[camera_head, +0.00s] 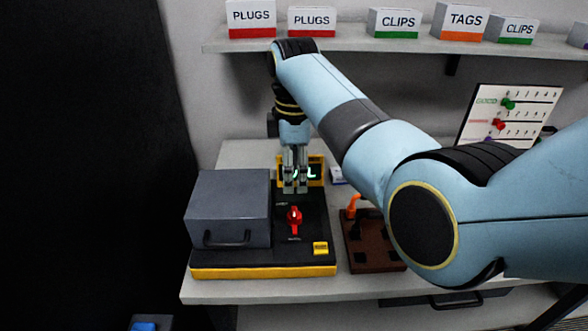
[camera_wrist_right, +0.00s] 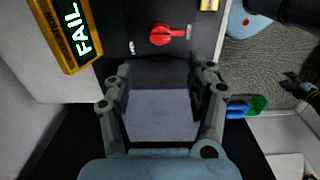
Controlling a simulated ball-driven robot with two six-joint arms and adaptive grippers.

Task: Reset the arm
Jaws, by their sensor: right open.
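My right arm comes in from the right in the head view, and its gripper (camera_head: 295,188) points down over the back part of the black and yellow tester (camera_head: 262,271). In the right wrist view the gripper (camera_wrist_right: 164,72) has its fingers spread with nothing held between them. The tester has a grey box with a handle (camera_head: 228,205), a red knob (camera_head: 294,219) and a yellow button (camera_head: 320,248). Its yellow-framed display (camera_head: 316,166) is partly hidden behind the gripper; in the wrist view the display (camera_wrist_right: 74,28) reads FAIL. My left gripper is not in view.
A brown fixture (camera_head: 363,257) with an orange hook stands right of the tester, partly behind my arm. A shelf (camera_head: 345,46) with labelled boxes runs above. A white board (camera_head: 528,100) with pegs leans at the right. A narrow strip of table front (camera_head: 262,290) is bare.

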